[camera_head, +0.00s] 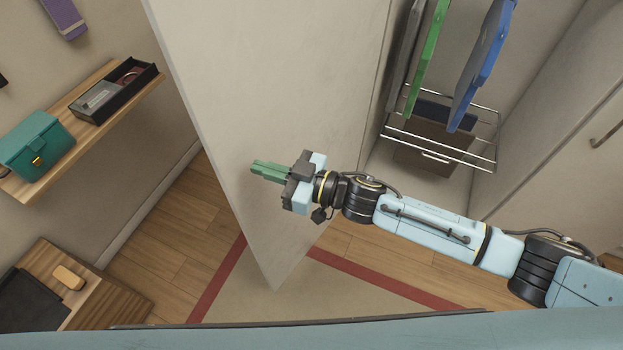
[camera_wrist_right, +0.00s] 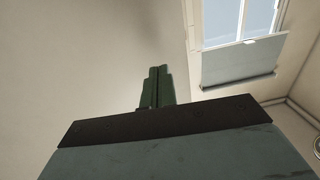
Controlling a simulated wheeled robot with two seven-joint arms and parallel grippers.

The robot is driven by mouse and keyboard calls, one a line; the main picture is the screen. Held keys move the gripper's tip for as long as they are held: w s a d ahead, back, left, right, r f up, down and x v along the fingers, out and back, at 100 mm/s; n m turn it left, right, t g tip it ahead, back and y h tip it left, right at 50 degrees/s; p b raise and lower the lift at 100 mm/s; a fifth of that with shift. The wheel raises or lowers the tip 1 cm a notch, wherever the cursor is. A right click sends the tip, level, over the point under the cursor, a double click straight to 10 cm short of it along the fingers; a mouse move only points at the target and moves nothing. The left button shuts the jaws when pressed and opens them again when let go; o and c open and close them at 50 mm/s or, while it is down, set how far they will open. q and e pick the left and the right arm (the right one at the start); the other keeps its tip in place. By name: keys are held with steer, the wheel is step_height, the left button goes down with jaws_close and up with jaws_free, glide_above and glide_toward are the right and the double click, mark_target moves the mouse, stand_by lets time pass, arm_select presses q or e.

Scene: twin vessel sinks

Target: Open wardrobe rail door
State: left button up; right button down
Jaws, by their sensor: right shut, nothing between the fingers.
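The wardrobe door (camera_head: 225,90) is a tall, plain beige panel standing swung out from the wardrobe, with the interior in view to its right. My right gripper (camera_head: 268,172) has green fingers pressed together with nothing between them. It lies in front of the door's face, pointing left; I cannot tell if it touches. In the right wrist view the shut fingers (camera_wrist_right: 157,86) show before a plain beige surface. No handle shows on this side of the door. My left gripper is not in view.
Inside the wardrobe, green and blue garments (camera_head: 480,70) hang above a wire rack (camera_head: 440,150). A closed panel with a handle (camera_head: 606,135) is at right. A wooden shelf (camera_head: 60,130) holds a teal box and black tray. A low wooden cabinet (camera_head: 110,290) stands at lower left.

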steer(key=s+d, duration=0.9)
steer(key=d, duration=0.1)
steer(key=w+d+f+m+t+h+b, duration=0.2)
steer(key=w+d+f+h, duration=0.15)
steer(key=f, duration=0.45)
steer(key=w+d+f+m+t+h+b, duration=0.2)
steer(key=w+d+f+h, duration=0.15)
steer(key=f, duration=0.45)
steer(key=s+d+f+m+h+b, duration=0.15)
steer(key=d+f, duration=0.25)
steer(key=f, duration=0.5)
steer(key=s+d+f+m+h+b, duration=0.1)
steer(key=s+d+f+m+h, duration=0.15)
steer(key=d+f, duration=0.4)
steer(key=s+d+f+m+g+h+b, duration=0.1)
steer(key=s+d+f+g+h, duration=0.1)
steer(key=s+f, duration=0.5)
steer(key=s+d+f+g+h+b, duration=0.15)
steer(key=s+f, duration=0.25)
steer(key=f, duration=0.4)
steer(key=s+f+m+g+h, duration=0.1)
steer(key=s+f+g, duration=0.2)
steer(key=s, duration=0.8)
steer(key=s+f+m+g+h+b, duration=0.1)
steer(key=s+f+g, duration=0.2)
steer(key=s+f, duration=0.4)
steer(key=s, duration=0.5)
steer(key=shift+s+d, duration=0.15)
steer(key=shift+d, duration=0.1)
steer(key=shift+g, duration=0.25)
